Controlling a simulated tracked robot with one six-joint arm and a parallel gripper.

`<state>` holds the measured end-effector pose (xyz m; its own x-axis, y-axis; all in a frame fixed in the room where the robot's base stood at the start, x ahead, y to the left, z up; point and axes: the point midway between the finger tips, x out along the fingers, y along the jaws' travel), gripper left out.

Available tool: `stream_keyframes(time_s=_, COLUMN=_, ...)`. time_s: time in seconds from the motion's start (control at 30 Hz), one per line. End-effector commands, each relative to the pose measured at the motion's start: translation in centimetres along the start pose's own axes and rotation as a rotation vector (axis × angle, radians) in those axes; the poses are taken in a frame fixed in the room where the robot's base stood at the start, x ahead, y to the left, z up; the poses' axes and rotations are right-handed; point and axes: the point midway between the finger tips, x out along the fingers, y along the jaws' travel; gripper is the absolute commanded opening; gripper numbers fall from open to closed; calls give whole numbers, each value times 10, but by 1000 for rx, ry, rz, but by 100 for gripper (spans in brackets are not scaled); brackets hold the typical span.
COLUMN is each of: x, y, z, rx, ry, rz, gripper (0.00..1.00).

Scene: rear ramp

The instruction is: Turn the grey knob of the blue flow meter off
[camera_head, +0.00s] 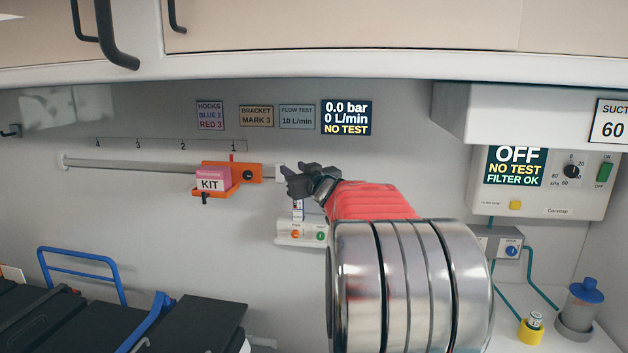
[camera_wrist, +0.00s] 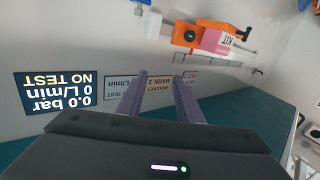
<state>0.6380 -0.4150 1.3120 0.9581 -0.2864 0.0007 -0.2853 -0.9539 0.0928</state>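My gripper (camera_head: 291,182) is in front of the wall above a small white outlet panel (camera_head: 291,239) with an orange and a green round part. In the wrist view, its two fingers (camera_wrist: 160,76) stand apart with nothing between them. A narrow upright part (camera_head: 297,210) with a little blue on it shows just below the gripper; I cannot tell if it is the blue flow meter. No grey knob can be made out, and my arm hides part of this area. The display (camera_head: 346,117) reads 0.0 bar, 0 L/min, NO TEST; it also shows upside down in the wrist view (camera_wrist: 56,91).
A wall rail (camera_head: 130,164) carries an orange bracket (camera_head: 248,173) with a pink and white KIT box (camera_head: 211,180), left of my gripper. A suction unit (camera_head: 540,190) and bottle (camera_head: 581,305) are at right. A black stretcher (camera_head: 190,320) with blue rails is at lower left.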

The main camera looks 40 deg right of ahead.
Motion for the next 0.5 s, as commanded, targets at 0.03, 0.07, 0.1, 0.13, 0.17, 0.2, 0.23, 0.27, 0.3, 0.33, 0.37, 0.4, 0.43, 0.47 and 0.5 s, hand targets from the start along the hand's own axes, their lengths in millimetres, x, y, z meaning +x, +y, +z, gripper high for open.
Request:
stream_keyframes(time_s=0.03, x=-7, y=-15, z=-6, rx=-1, ry=-12, rz=17, gripper=33)
stream_keyframes(time_s=0.07, x=-11, y=-22, z=-8, rx=-2, ry=-23, rz=30, gripper=33)
stream_keyframes(time_s=0.1, x=-17, y=-31, z=-9, rx=-1, ry=-39, rz=47, gripper=33)
stream_keyframes(time_s=0.13, x=-22, y=-37, z=-10, rx=-1, ry=-51, rz=59, gripper=33)
stream_keyframes(time_s=0.17, x=-27, y=-44, z=-10, rx=0, ry=-65, rz=70, gripper=33)
stream_keyframes(time_s=0.2, x=-34, y=-53, z=-9, rx=1, ry=-87, rz=84, gripper=33)
stream_keyframes(time_s=0.23, x=-40, y=-60, z=-9, rx=1, ry=-102, rz=93, gripper=33)
stream_keyframes(time_s=0.27, x=-47, y=-66, z=-7, rx=3, ry=-118, rz=102, gripper=33)
stream_keyframes(time_s=0.3, x=-55, y=-76, z=-5, rx=4, ry=-142, rz=111, gripper=33)
stream_keyframes(time_s=0.33, x=-62, y=-83, z=-3, rx=5, ry=-161, rz=117, gripper=33)
stream_keyframes(time_s=0.37, x=-69, y=-90, z=-1, rx=7, ry=-180, rz=123, gripper=33)
stream_keyframes(time_s=0.4, x=-79, y=-100, z=3, rx=8, ry=-206, rz=128, gripper=33)
stream_keyframes(time_s=0.43, x=-87, y=-106, z=6, rx=9, ry=-228, rz=132, gripper=33)
stream_keyframes(time_s=0.47, x=-95, y=-114, z=10, rx=10, ry=-250, rz=133, gripper=33)
stream_keyframes(time_s=0.5, x=-106, y=-123, z=15, rx=12, ry=-279, rz=136, gripper=33)
